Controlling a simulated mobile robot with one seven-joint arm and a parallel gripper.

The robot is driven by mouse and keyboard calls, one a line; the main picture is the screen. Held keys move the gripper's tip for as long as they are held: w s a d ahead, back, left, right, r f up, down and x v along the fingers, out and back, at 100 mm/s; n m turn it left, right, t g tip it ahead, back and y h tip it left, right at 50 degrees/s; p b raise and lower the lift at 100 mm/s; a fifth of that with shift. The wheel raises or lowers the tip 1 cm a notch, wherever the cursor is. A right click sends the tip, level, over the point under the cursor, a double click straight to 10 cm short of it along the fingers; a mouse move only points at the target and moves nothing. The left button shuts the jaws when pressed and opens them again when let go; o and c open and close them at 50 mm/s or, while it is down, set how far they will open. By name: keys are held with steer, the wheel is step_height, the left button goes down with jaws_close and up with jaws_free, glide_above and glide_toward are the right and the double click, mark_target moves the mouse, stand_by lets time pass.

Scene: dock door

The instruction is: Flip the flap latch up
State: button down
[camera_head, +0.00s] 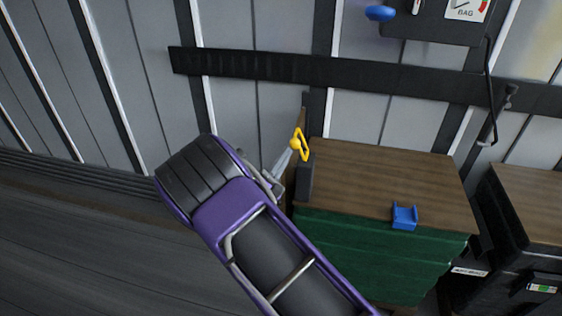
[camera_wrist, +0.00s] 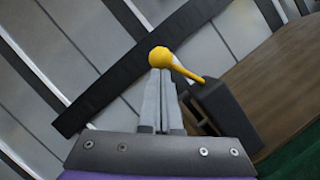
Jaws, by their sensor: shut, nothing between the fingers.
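The yellow flap latch (camera_head: 304,147) has a round knob and a thin loop-like arm. It stands beside a dark upright block (camera_head: 305,180) at the left edge of the wooden-topped cabinet. In the wrist view the yellow knob (camera_wrist: 159,57) covers the fingertips, and its arm slopes down right to the dark block (camera_wrist: 229,108). My gripper (camera_head: 291,150) is shut, with its tips at the knob. In the wrist view my gripper (camera_wrist: 161,74) shows two grey fingers together and nothing between them. I cannot tell whether the tips touch the knob.
The cabinet (camera_head: 385,180) has a wooden top and green front, with a blue bracket (camera_head: 404,216) at its front edge. A dark rail (camera_head: 260,65) crosses the panelled wall behind. A dark unit (camera_head: 530,215) stands at right. A blue knob (camera_head: 380,13) is above.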

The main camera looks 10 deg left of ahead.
steer(key=shift+d+r+m+g+h+b, duration=0.35)
steer(key=shift+d+m+g, duration=0.15)
steer(key=shift+m, duration=0.7)
steer(key=shift+d+r+m+g+h+b, duration=0.35)
steer(key=shift+d+m, duration=0.2)
steer(key=shift+m, duration=0.65)
